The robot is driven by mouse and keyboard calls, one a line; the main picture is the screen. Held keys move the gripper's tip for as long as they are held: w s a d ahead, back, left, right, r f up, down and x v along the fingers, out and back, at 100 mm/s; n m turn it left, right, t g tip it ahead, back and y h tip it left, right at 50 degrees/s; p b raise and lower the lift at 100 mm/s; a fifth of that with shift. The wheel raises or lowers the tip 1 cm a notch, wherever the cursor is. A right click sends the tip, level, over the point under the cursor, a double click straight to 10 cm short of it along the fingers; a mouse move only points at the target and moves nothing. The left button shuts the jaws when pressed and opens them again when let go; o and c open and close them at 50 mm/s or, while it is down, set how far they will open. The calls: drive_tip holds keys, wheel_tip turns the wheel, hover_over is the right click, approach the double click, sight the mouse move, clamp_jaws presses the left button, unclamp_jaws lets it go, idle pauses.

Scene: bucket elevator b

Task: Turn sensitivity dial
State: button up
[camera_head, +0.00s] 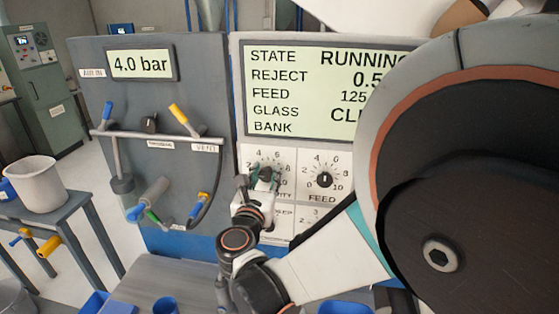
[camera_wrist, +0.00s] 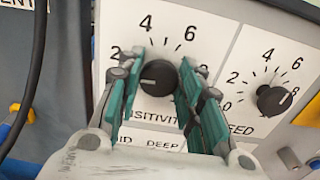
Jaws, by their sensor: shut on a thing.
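The sensitivity dial (camera_wrist: 158,78) is a black knob on a white panel with numbers around it. In the wrist view it sits between the two green-padded fingers of my gripper (camera_wrist: 158,96), which are closed on its sides. The pointer mark on the knob lies toward the left, near the low numbers. In the head view my gripper (camera_head: 262,182) is at the same dial, and the gripper and arm hide most of it and part of its label.
The feed dial (camera_wrist: 274,99) is close on the right. The display (camera_head: 310,90) above reads RUNNING, partly covered by my arm. A left panel (camera_head: 100,60) carries a 4.0 bar readout, pipes and coloured handles. A white bucket (camera_head: 36,184) stands on a side table.

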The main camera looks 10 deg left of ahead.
drive_tip(key=m+b, duration=0.1)
drive_tip(key=m, duration=0.2)
drive_tip(key=shift+f+m, duration=0.1)
drive_tip(key=shift+m, duration=0.3)
drive_tip(key=shift+d+m+b, duration=0.1)
drive_tip(key=shift+m+b, duration=0.75)
drive_tip(key=shift+m, duration=1.15)
drive_tip(key=o, duration=1)
drive_tip(key=shift+o, duration=0.2)
